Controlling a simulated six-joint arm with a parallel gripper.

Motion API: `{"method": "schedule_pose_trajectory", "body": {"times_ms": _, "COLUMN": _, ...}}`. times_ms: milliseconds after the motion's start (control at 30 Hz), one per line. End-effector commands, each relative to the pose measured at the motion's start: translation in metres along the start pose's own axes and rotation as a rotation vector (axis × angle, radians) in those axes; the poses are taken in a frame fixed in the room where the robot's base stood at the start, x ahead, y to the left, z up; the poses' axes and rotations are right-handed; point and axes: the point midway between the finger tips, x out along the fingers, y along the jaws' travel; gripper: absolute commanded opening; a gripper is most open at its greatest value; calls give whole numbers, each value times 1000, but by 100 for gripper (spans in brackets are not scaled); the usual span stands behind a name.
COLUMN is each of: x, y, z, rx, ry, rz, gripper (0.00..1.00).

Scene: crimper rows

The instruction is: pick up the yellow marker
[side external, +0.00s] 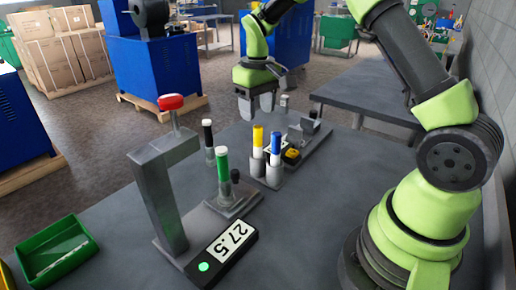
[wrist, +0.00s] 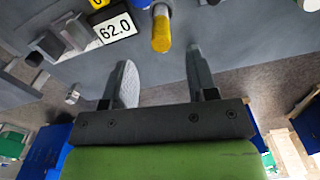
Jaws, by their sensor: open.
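The yellow marker (side external: 257,139) stands upright in a grey holder on the grey table, with a pale lower part. A blue-topped marker (side external: 276,146) stands close beside it on the right. My gripper (side external: 256,104) is open and empty, above and behind the yellow marker in the side view. In the wrist view, the yellow marker (wrist: 161,34) lies ahead of my open gripper (wrist: 162,68), roughly in line with the gap between the fingers. The fingers are apart from it.
A green marker (side external: 223,166) and a black-topped marker (side external: 208,139) stand to the left. A tall grey press with a red knob (side external: 171,102) and a 27.5 display (side external: 232,238) are nearer. A 62.0 display (wrist: 115,27) sits beside the yellow marker. A green tray (side external: 84,262) is at front left.

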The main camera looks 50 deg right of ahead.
Motion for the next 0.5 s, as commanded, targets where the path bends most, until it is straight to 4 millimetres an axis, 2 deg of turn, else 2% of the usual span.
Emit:
{"method": "schedule_pose_trajectory", "body": {"times_ms": 100, "x": 20, "y": 0, "z": 1, "rx": 1, "ry": -5, "rz": -1, "gripper": 53}}
{"method": "schedule_pose_trajectory", "body": {"times_ms": 367, "x": 44, "y": -1, "z": 2, "rx": 2, "ry": -3, "rz": -2, "gripper": 53}}
{"method": "schedule_pose_trajectory", "body": {"times_ms": 500, "x": 66, "y": -2, "z": 4, "rx": 2, "ry": -5, "rz": -2, "gripper": 53}}
